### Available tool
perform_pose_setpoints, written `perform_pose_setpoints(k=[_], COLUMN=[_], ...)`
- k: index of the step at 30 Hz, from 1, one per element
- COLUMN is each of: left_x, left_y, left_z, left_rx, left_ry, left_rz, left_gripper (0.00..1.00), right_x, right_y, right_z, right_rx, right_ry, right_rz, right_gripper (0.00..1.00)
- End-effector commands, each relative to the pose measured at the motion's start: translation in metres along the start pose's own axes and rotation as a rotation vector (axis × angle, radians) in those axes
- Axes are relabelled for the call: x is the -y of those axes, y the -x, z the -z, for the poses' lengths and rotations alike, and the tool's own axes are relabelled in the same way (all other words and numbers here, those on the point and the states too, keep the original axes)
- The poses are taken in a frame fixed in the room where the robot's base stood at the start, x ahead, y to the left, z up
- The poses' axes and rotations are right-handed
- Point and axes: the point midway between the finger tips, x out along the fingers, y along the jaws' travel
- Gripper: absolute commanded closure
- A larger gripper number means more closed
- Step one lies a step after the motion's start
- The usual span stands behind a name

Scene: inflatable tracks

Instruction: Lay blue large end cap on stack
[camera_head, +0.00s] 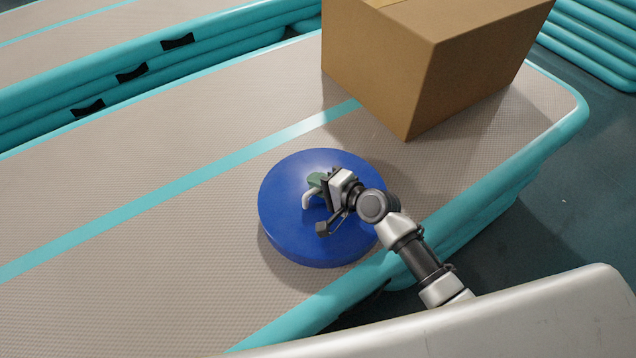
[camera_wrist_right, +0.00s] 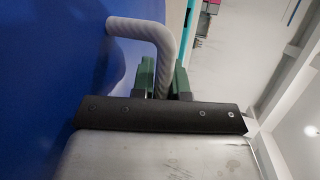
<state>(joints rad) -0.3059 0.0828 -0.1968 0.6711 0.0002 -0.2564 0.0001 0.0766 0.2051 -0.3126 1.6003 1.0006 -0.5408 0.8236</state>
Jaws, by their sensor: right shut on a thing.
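The blue large end cap (camera_head: 290,215) is a thick round disc with a light grey bent handle (camera_head: 308,198) on its face. In the head view it is at the middle, over the near side of the stack of inflatable tracks (camera_head: 130,235); I cannot tell whether it touches the top. My right gripper (camera_head: 317,183) is shut on the handle. In the right wrist view the green fingers (camera_wrist_right: 163,78) close around the grey handle, and the blue face (camera_wrist_right: 50,80) fills the left. My left gripper is not in view.
A large cardboard box (camera_head: 420,60) stands on the stack behind the cap. Another teal-edged stack (camera_head: 130,50) lies at the back left, and more tracks (camera_head: 600,40) at the far right. The stack's top is clear to the left of the cap. Dark floor (camera_head: 560,200) shows on the right.

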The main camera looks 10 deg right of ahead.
Motion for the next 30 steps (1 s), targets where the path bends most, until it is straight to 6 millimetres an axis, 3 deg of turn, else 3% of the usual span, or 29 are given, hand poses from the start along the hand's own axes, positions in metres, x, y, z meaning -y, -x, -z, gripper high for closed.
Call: perform_pose_setpoints(k=[7,8,13,24,30], left_x=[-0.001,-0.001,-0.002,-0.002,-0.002], left_y=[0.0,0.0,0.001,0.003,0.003], left_z=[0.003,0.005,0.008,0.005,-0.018], left_rx=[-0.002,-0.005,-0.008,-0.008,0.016], left_ry=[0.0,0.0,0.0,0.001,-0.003], left_rz=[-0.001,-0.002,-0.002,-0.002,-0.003], left_gripper=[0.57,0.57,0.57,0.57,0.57], right_x=[0.0,-0.001,-0.001,0.002,0.001], right_y=[0.0,0.0,0.0,0.001,0.04], right_z=[0.0,0.0,0.0,0.0,0.0], right_rx=[0.0,0.0,0.0,0.0,-0.001], right_ry=[0.001,0.0,0.0,0.0,0.002], right_rz=[0.002,0.0,0.0,0.0,-0.002], right_gripper=[1.0,0.84,0.61,0.61,0.61])
